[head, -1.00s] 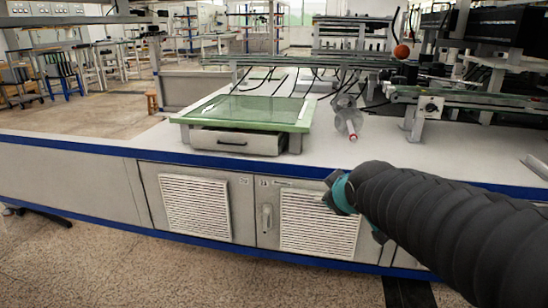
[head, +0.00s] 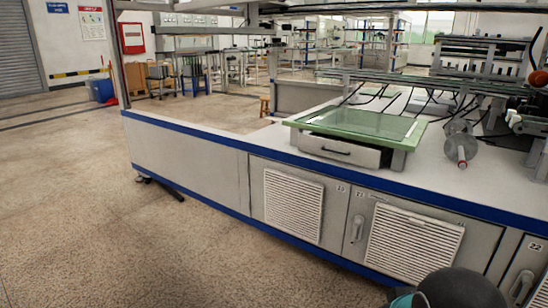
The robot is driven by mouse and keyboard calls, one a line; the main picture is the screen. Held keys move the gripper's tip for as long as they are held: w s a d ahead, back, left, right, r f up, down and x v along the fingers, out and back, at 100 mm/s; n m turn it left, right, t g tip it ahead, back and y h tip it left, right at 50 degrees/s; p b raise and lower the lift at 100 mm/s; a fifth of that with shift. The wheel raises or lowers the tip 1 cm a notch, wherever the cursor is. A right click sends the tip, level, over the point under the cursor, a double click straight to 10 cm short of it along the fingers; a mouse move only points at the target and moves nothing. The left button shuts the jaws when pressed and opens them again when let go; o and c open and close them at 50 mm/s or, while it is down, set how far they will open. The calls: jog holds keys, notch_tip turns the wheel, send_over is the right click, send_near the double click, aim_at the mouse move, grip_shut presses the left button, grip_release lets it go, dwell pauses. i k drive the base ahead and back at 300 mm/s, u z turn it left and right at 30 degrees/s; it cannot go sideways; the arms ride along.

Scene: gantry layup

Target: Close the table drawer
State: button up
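The table drawer (head: 359,156) is a pale grey box with a dark bar handle (head: 331,151), under a low green-framed glass-topped unit (head: 362,124) on the white bench. Its front stands out a little from under the green top, with a dark gap above it, so it looks partly open. Nothing touches it. Only a dark rounded part of my arm and a bit of teal show at the bottom right edge, well below and in front of the drawer. My gripper's fingers are not in view.
The long white bench (head: 195,132) has a blue edge and cabinet doors with louvred vents (head: 292,205) below. Speckled floor (head: 110,220) is open at the left.

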aim_at(368, 155)
jog(key=u, duration=1.95)
jog(key=i, duration=0.8)
jog(key=z, duration=1.9)
